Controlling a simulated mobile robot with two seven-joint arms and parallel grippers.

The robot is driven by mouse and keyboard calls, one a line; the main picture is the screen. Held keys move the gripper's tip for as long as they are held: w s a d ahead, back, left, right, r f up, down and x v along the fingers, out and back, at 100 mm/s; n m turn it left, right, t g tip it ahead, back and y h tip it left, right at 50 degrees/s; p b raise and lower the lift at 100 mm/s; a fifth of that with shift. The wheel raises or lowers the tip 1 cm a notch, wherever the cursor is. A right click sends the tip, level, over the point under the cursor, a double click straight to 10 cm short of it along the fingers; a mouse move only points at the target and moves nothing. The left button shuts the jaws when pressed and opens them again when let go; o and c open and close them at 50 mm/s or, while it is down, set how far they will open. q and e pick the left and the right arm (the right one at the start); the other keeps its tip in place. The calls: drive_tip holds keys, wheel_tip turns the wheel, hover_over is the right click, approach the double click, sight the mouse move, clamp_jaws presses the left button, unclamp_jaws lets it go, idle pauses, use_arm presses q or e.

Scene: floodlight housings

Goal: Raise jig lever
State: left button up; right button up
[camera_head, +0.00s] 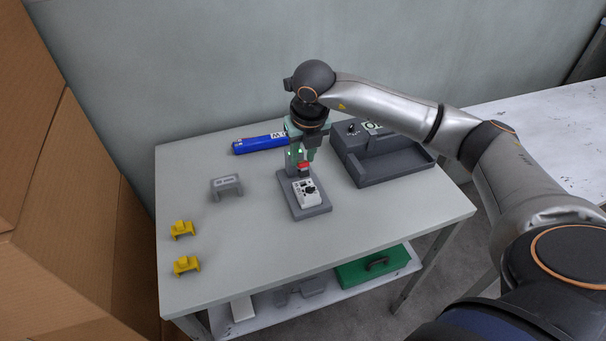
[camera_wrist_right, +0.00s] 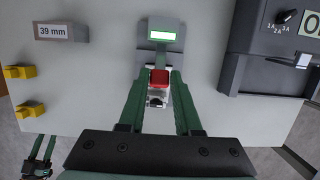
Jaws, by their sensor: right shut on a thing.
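The jig (camera_head: 312,212) stands on the table, a dark grey base with an upright post that shows small green lights. Its red lever handle (camera_head: 304,166) sits at the front of the post, above a white housing (camera_head: 307,193) with a black part. My right gripper (camera_head: 303,156) comes down from above at the post. In the right wrist view its green fingers flank the red lever handle (camera_wrist_right: 159,77) and are shut on it. The fingers partly hide the jig there. My left gripper (camera_wrist_right: 40,152) shows small at the lower left of that view, its fingers apart and empty.
A dark grey tray unit (camera_head: 385,165) with a knob stands right of the jig. A blue case (camera_head: 259,144) lies behind. A grey "39 mm" gauge (camera_head: 227,185) and two yellow pieces (camera_head: 183,229) (camera_head: 186,265) are on the left. The table's front middle is clear.

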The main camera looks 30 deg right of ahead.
drive_tip(key=shift+w+d+r, duration=0.1)
drive_tip(key=shift+w+r, duration=0.2)
drive_tip(key=shift+w, duration=0.1)
drive_tip(key=shift+w+d+r, duration=0.1)
drive_tip(key=shift+w+r, duration=0.05)
drive_tip(key=shift+w, duration=0.35)
drive_tip(key=shift+w+d, duration=0.15)
drive_tip(key=shift+w, duration=0.2)
drive_tip(key=shift+w+r, duration=0.1)
idle(0.4)
